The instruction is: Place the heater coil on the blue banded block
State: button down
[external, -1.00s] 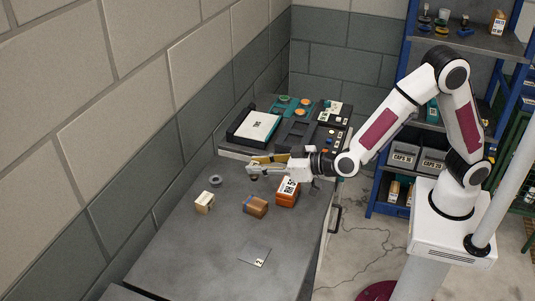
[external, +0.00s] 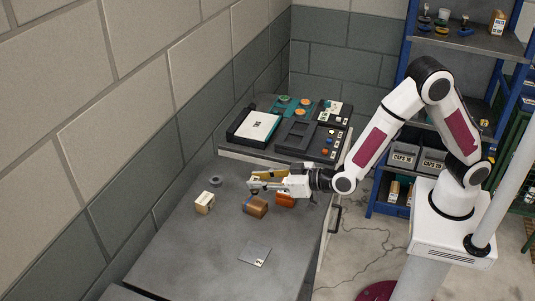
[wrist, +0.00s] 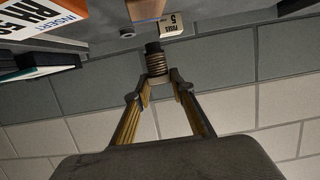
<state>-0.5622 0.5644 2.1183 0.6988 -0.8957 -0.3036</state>
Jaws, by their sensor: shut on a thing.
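The heater coil (wrist: 155,64), a ribbed brownish cylinder with a dark end, is clamped between the fingertips of my gripper (wrist: 158,80) in the wrist view. In the external view my gripper (external: 256,182) is above and just behind the blue banded block (external: 256,207), a brown block with a blue band. The block's edge also shows at the top of the wrist view (wrist: 145,9), apart from the coil. The coil is hard to make out in the external view.
An orange labelled block (external: 285,200) stands right of the banded block, partly hidden by my arm. A cream block (external: 205,202), a grey ring (external: 215,181) and a flat grey plate (external: 255,254) are on the table. Dark trays (external: 297,138) sit at the back.

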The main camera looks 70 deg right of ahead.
jog(key=shift+f, duration=1.85)
jog(key=c, duration=1.7)
grip_release()
jog(key=shift+f, duration=0.1)
jog(key=shift+v, duration=6.05)
jog(key=shift+w+r, duration=0.1)
jog(key=shift+r, duration=0.15)
